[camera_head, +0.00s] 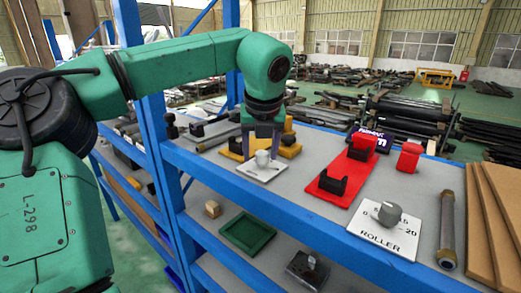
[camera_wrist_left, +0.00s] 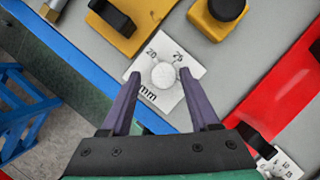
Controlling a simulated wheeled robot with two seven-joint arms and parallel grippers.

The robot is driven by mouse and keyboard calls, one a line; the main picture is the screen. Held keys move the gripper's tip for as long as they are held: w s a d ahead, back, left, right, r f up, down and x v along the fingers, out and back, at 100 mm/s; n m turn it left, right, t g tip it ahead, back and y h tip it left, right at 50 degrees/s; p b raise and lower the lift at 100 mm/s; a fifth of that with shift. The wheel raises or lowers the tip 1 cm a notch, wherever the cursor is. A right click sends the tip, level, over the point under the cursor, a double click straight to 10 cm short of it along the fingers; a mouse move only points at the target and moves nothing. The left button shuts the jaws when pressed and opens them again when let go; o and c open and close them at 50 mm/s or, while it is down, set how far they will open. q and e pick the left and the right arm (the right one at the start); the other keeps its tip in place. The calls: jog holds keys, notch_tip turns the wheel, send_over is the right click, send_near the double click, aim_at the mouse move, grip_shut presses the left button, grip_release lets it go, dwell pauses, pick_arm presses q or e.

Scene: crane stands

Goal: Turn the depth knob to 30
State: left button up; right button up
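A round pale knob (camera_wrist_left: 164,75) sits on a white plate (camera_wrist_left: 172,98) marked 20, 25 and mm in the left wrist view. In the head view this knob (camera_head: 262,158) and its plate (camera_head: 256,172) are on the grey shelf top, near its front edge. My left gripper (camera_head: 263,143) points down at the knob. In the left wrist view its two purple fingers (camera_wrist_left: 160,77) are apart, one on each side of the knob, with gaps showing. I cannot tell their height over it. The knob's pointer is not clear. My right gripper is not in view.
A grey knob (camera_head: 388,213) on a plate marked ROLLER (camera_head: 360,234) is to the right. A red base with black brackets (camera_head: 326,185) lies between the two knobs. Yellow parts (camera_head: 289,150) stand close behind the gripper. A metal tube (camera_head: 447,230) lies further right.

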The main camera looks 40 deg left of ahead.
pick_arm(q)
jog(key=c, duration=0.5)
jog(key=shift+w+d, duration=0.2)
jog(key=shift+w, duration=0.05)
grip_shut()
jog(key=shift+s, duration=0.1)
